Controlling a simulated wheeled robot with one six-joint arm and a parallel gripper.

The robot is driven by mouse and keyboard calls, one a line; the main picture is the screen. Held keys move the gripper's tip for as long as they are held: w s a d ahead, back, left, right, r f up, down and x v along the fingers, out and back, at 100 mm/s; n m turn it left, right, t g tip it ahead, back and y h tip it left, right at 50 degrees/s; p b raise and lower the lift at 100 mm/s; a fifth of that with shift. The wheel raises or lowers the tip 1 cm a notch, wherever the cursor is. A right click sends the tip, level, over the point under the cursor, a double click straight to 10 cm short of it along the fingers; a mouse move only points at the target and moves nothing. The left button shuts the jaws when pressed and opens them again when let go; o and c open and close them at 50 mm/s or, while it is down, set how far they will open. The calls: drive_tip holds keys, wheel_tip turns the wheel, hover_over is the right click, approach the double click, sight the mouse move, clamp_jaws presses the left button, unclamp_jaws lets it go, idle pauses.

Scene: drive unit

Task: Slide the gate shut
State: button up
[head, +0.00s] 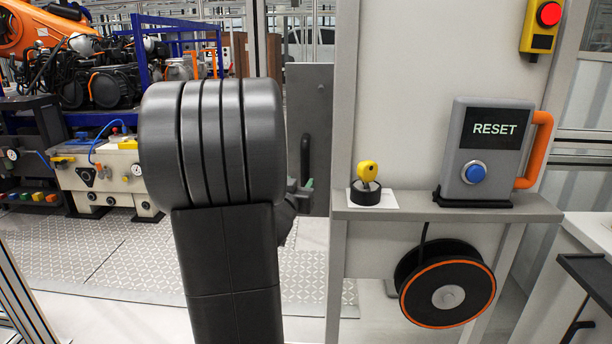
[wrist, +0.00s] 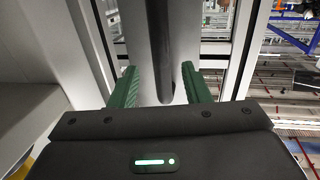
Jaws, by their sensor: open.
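The gate is a grey panel (head: 318,105) behind my arm in the head view, beside the wide pale post. A dark vertical handle (head: 305,160) is fixed on it. In the wrist view the handle (wrist: 158,45) is a dark upright bar, with the pale gate panel (wrist: 187,40) behind it. My gripper (wrist: 159,69) is open, with one green finger on each side of the handle and gaps visible between. In the head view my gripper (head: 304,190) is mostly hidden by my arm; only a green fingertip shows near the handle's lower end.
A pale post and shelf (head: 445,214) stand right of the gate, carrying a yellow key switch (head: 367,172) and a RESET box (head: 485,150). A cable reel (head: 447,296) hangs below. Left, beyond the opening, lie tread-plate floor (head: 100,262) and machinery.

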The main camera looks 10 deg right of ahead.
sight(304, 175)
drive_tip(key=x, duration=0.7)
drive_tip(key=shift+w, duration=0.15)
clamp_jaws()
